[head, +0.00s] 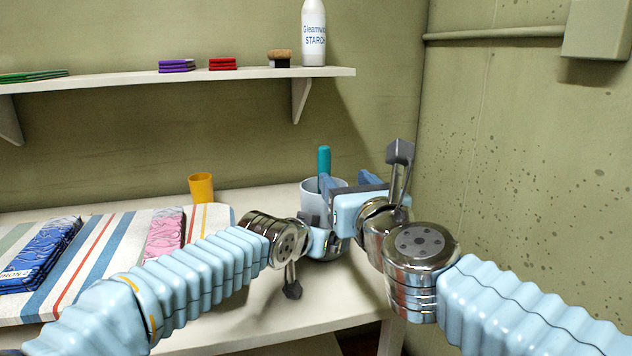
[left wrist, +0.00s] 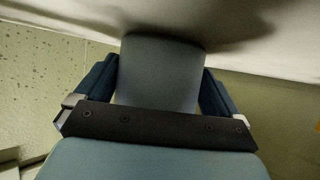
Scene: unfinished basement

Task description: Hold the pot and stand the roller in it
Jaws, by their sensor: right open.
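The grey pot (head: 308,190) stands on the white table near the wall; its lower part is hidden behind my grippers. In the left wrist view the pot (left wrist: 160,75) fills the space between the fingers of my left gripper (left wrist: 160,82), which is shut on its sides. The teal roller (head: 323,162) stands about upright and rises above the pot's rim; its lower end is hidden inside the pot. My right gripper (head: 347,182) is open and empty, in front of the pot and to its right, with one finger overlapping the roller's lower part in view.
A yellow cup (head: 201,187) stands left of the pot. A striped cloth (head: 100,250) with a blue packet (head: 42,255) and a pink packet (head: 165,233) covers the table's left. A shelf (head: 180,82) with several items hangs above. A wall (head: 520,160) bounds the right side.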

